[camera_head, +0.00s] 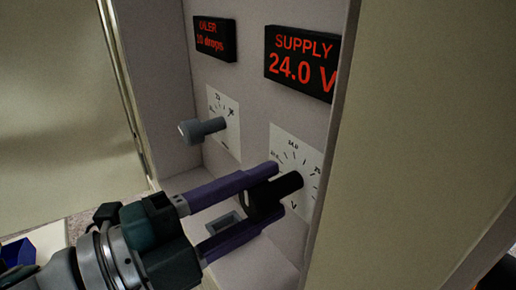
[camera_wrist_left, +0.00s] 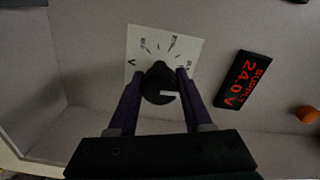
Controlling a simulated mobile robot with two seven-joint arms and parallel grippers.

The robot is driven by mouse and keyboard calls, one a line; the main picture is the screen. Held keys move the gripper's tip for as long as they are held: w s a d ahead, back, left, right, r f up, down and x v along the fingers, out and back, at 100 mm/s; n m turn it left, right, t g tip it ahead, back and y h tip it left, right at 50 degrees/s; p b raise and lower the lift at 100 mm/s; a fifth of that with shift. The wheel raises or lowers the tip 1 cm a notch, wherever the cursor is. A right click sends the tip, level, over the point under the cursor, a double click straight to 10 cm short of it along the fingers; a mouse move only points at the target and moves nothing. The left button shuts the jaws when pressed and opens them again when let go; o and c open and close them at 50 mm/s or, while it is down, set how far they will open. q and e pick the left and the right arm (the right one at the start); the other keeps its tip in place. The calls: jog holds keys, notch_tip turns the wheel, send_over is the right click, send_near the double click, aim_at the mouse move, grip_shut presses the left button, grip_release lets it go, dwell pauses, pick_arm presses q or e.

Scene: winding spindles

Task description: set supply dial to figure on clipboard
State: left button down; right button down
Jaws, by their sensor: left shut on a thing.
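The supply dial is a black knob (camera_head: 289,183) on a white scale plate (camera_head: 308,160) with tick marks and a V. My left gripper (camera_head: 266,192) has its purple fingers shut on this knob, one finger on each side. In the left wrist view the knob (camera_wrist_left: 160,84) sits between the fingertips (camera_wrist_left: 160,76), with a light notch on its face. The supply display (camera_head: 302,62) reads 24.0 V in red; it also shows in the left wrist view (camera_wrist_left: 243,80). The clipboard is in neither view. My right gripper is not in view.
An oiler display (camera_head: 214,39) reading 10 drops hangs above a grey knob (camera_head: 204,128) on its own scale. A panel wall (camera_head: 400,170) stands close right of the supply dial. An orange round thing (camera_wrist_left: 307,112) shows at the wrist view's right.

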pick_arm(q)
jog(key=shift+n, duration=0.9)
jog(key=shift+c, duration=1.7)
grip_release()
jog(key=b+v, duration=0.2)
jog(key=v, duration=0.8)
jog(key=shift+b, duration=0.4)
